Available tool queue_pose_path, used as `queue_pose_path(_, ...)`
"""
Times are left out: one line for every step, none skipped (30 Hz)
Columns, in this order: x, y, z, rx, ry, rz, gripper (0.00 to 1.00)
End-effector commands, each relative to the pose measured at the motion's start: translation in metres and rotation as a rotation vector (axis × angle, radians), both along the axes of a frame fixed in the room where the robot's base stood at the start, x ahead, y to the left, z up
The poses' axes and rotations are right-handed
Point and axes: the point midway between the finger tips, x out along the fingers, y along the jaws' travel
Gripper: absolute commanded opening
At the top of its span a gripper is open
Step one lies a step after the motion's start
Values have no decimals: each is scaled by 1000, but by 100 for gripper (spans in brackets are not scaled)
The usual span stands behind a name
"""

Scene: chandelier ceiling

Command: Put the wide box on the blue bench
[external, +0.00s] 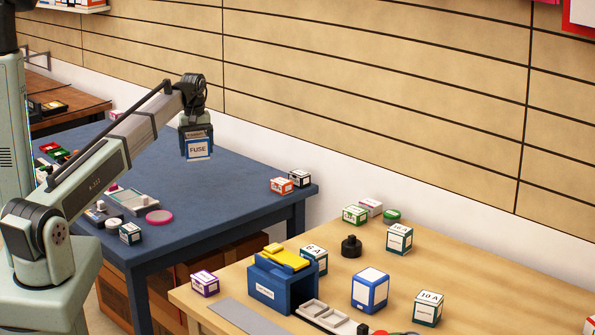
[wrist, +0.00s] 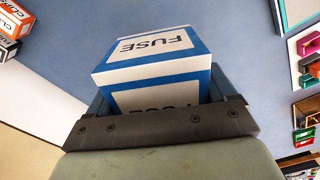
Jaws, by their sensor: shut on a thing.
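A blue and white box labelled FUSE (external: 199,149) is held in my gripper (external: 196,130) above the far part of the blue bench (external: 190,200). My gripper is shut on this box, and a gap to the bench top seems to show beneath it. In the wrist view the FUSE box (wrist: 155,60) sits at the jaws (wrist: 160,125), with the blue bench top (wrist: 225,25) behind it. The jaws hide part of the box. Another blue and white box (external: 370,290) stands on the wooden table.
An orange box (external: 282,185) and a dark box (external: 299,178) stand at the blue bench's right corner. A grey tray (external: 133,201), a pink disc (external: 159,217) and a small box (external: 130,233) lie at its front left. The bench's middle is clear.

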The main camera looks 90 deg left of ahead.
Motion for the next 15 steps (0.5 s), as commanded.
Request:
queue_pose_path(-6, -15, -3, -2, 2, -26, 51)
queue_pose_path(-8, -21, -4, -3, 3, -44, 51)
queue_pose_path(-11, -27, -5, -6, 5, -72, 51)
queue_pose_path(-13, -31, -6, -8, 6, -97, 51)
queue_pose_path(-14, -33, -6, -10, 7, -123, 51)
queue_pose_path(-14, -34, -6, -13, 9, -155, 51)
queue_pose_path(-14, -34, -6, -15, 9, -177, 51)
queue_pose_path(-13, -33, -6, -17, 10, -196, 51)
queue_pose_path(-13, -33, -6, -19, 11, -220, 51)
queue_pose_path(-13, -33, -6, -19, 11, -236, 51)
queue_pose_path(-13, -33, -6, -21, 12, -249, 51)
queue_pose_path(-13, -33, -6, -20, 13, -264, 51)
queue_pose_path(-13, -33, -6, -21, 12, -273, 51)
queue_pose_path(-13, -33, -6, -21, 13, -279, 51)
queue_pose_path(-13, -33, -6, -21, 13, -287, 51)
